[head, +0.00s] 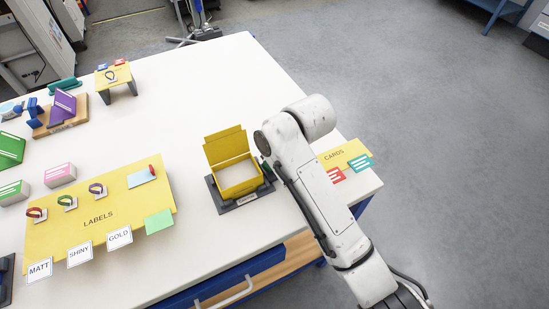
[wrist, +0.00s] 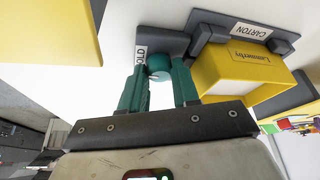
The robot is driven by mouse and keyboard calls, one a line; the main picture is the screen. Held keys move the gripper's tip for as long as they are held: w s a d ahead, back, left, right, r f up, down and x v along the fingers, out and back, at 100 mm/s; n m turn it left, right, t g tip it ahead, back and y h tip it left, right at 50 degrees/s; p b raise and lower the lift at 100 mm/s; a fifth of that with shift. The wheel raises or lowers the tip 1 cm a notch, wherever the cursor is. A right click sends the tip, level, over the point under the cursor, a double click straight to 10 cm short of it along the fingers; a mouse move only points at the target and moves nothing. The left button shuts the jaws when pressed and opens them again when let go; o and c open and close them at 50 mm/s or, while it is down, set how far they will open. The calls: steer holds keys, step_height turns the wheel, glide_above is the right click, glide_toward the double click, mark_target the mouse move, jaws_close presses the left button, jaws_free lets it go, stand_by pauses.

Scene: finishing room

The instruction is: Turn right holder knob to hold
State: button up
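A round teal knob (wrist: 159,67) sits on a grey plate beside the yellow carton (wrist: 238,78) in the wrist view. A white label (wrist: 141,55) on the plate is partly covered; the letters "OLD" show. My gripper (wrist: 160,82) has a teal finger on each side of the knob, and both fingers appear to touch it, so it looks shut on the knob. In the head view the open carton (head: 238,178) stands in its dark holder (head: 222,208). My gripper (head: 264,168) is at the carton's right side, mostly hidden by my arm, and the knob cannot be made out there.
A yellow cards board (head: 335,157) with red and teal cards lies right of my arm. A yellow labels board (head: 98,232) with several tags lies at left. Coloured blocks and stands are at the far left. The white table (head: 190,110) is clear behind the carton.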

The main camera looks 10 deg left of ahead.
steer(key=o, duration=0.5)
steer(key=shift+c, duration=0.2)
steer(key=shift+f, duration=0.1)
